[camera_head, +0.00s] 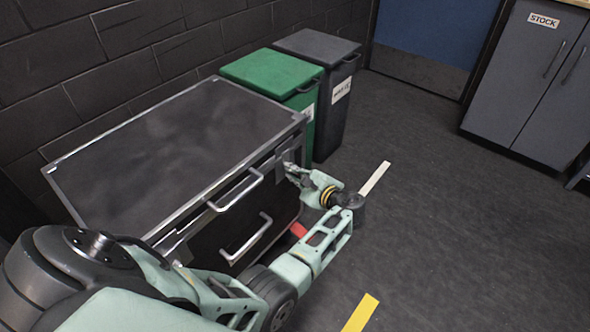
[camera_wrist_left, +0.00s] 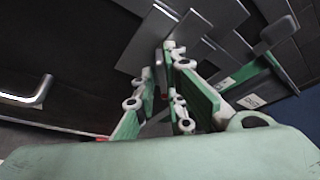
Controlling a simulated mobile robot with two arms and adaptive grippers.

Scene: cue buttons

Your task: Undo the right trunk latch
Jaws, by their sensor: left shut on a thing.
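The trunk (camera_head: 180,135) is a dark box with metal edges and a flat, closed lid. It stands against the brick wall. The right latch (camera_head: 284,157) is a small grey metal piece at the right end of its front, partly covered by my gripper. My left gripper (camera_head: 293,172) is at this latch, its fingers closed on it. In the left wrist view the green-padded fingers (camera_wrist_left: 164,58) meet at a grey metal piece of the latch (camera_wrist_left: 186,27). The tips hide part of it. My right gripper is not in view.
Two bar handles, an upper one (camera_head: 236,192) and a lower one (camera_head: 247,238), stick out from the trunk's front. A green bin (camera_head: 272,72) and a dark grey bin (camera_head: 335,100) stand beyond it. A grey STOCK cabinet (camera_head: 525,85) is at the right. Open floor lies between.

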